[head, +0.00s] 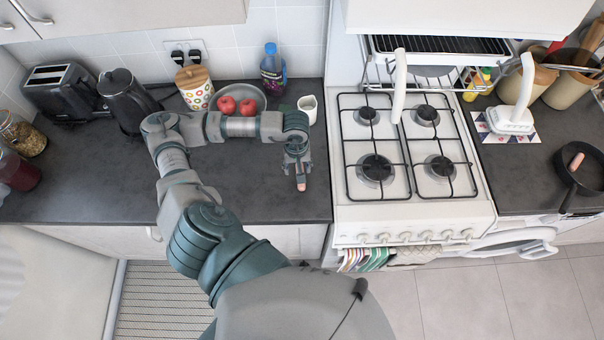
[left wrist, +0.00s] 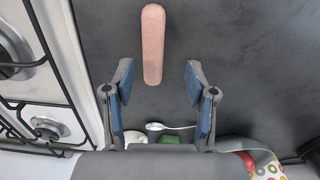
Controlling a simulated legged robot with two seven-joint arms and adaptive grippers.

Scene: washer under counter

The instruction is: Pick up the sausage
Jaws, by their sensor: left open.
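A pink sausage (left wrist: 153,45) lies on the dark counter in the left wrist view, lengthwise ahead of my left gripper (left wrist: 157,82). The gripper's two blue-padded fingers are apart, with the sausage's near end close to the gap between them and nothing gripped. In the head view my left gripper (head: 298,163) points down over the counter left of the stove, and hides most of this sausage; a small pink end (head: 301,187) shows below it. Another sausage (head: 576,161) lies in a black frying pan (head: 582,178) at the far right. My right gripper is not in view.
The gas stove (head: 404,190) stands right of the gripper. A white cup (head: 308,107), a bowl (head: 262,98) with red apples and a blue-capped bottle (head: 272,70) stand behind it. A spoon (left wrist: 172,127) shows near the fingers. The counter's left front is clear.

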